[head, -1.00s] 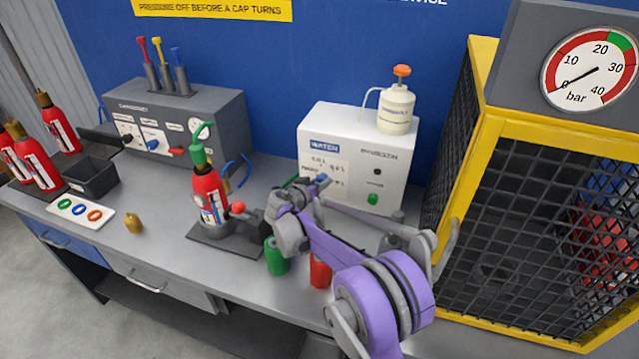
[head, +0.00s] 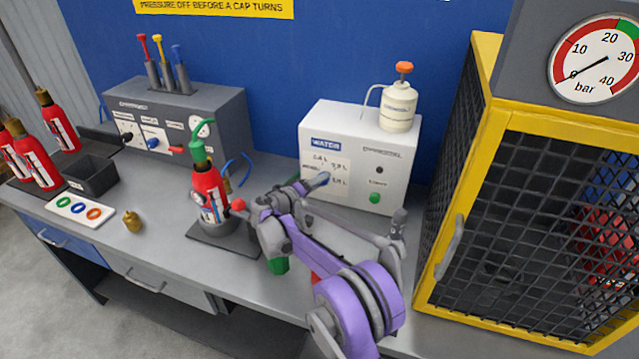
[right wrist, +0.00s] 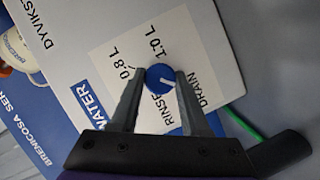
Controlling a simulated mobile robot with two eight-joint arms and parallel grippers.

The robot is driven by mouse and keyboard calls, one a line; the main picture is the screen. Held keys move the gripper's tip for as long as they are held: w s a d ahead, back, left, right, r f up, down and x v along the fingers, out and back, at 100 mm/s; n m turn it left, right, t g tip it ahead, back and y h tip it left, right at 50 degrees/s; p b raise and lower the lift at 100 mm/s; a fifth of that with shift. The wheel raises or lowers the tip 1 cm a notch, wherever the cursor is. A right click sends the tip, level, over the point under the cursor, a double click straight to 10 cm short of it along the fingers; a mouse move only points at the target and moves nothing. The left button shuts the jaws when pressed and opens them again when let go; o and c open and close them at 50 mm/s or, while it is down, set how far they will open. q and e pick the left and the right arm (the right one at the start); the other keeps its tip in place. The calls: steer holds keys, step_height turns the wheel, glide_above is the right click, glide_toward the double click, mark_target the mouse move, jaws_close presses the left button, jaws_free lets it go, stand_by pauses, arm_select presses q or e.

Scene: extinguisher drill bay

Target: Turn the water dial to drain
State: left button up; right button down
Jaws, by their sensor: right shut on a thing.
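The water dial (right wrist: 160,77) is a small round blue knob with a white pointer mark. It sits on a white label panel marked 0.8 L, 1.0 L, RINSE and DRAIN. In the right wrist view its mark points to the lower right, roughly toward the DRAIN lettering (right wrist: 206,92). My right gripper (right wrist: 158,84) is shut on the dial, one finger on each side. In the head view my right gripper (head: 320,180) reaches the front of the white WATER box (head: 345,133) and hides the dial. My left gripper is not in view.
A red extinguisher (head: 209,194) stands in a holder left of my right arm. Green (head: 278,265) and red cylinders stand partly hidden below the arm. A yellow-framed mesh cage (head: 490,130) is at the right. A white bottle (head: 397,107) stands on the WATER box.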

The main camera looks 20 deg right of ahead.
stand_by(0.3)
steer(key=shift+c, duration=1.9)
jaws_free()
steer(key=r, duration=0.9)
steer(key=shift+s+r, duration=0.2)
steer(key=shift+r, duration=0.2)
steer(key=shift+w+r, duration=0.1)
steer(key=shift+w, duration=0.15)
steer(key=shift+s, duration=0.1)
